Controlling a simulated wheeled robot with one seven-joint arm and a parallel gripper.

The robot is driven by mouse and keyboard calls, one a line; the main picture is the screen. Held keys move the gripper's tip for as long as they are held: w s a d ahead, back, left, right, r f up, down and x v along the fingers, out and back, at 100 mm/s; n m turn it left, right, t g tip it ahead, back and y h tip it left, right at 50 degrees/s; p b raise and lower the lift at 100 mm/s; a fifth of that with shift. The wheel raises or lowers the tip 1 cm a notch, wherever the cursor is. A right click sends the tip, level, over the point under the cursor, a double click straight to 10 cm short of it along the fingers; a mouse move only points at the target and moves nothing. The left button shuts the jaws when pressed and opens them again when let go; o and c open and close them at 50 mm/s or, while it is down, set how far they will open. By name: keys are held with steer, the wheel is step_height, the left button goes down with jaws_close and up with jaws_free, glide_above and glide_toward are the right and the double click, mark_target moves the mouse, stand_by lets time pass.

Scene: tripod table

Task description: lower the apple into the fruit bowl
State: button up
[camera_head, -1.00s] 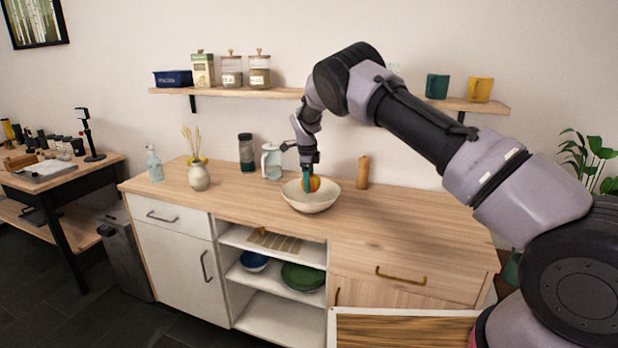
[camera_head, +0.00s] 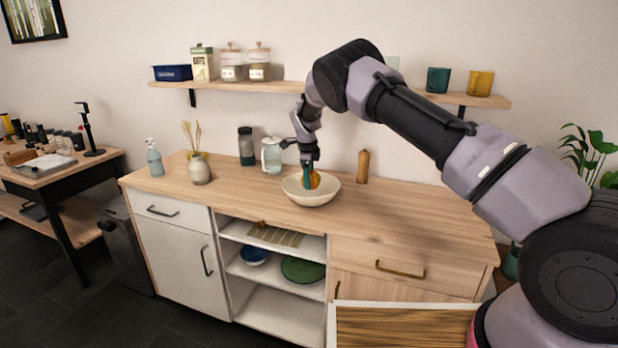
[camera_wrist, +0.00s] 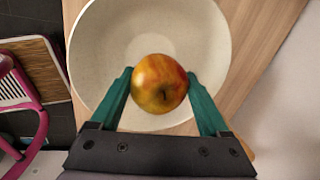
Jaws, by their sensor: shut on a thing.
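The red and yellow apple (camera_wrist: 160,84) is between the green fingers of my gripper (camera_wrist: 160,88), which is shut on it. In the head view the apple (camera_head: 314,180) shows orange beside the finger, at the level of the bowl's opening. The cream fruit bowl (camera_wrist: 205,40) lies under and around the apple in the wrist view. In the head view the bowl (camera_head: 312,197) stands on the wooden counter, with my gripper (camera_head: 308,178) pointing down into it. Whether the apple touches the bowl's floor cannot be told.
A wooden mill (camera_head: 363,167) stands right of the bowl and a glass jug (camera_head: 271,156) behind it to the left. A dark shaker (camera_head: 246,147) and a vase (camera_head: 199,171) stand further left. The counter (camera_head: 410,215) to the right is clear. A shelf (camera_head: 230,87) hangs above.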

steer(key=shift+s+x, duration=0.25)
steer(key=shift+x, duration=0.95)
steer(key=shift+s+x, duration=0.25)
steer(key=shift+x, duration=1)
stand_by(0.9)
steer(key=shift+f, duration=0.1)
steer(key=o, duration=1.4)
steer(key=shift+c, duration=0.2)
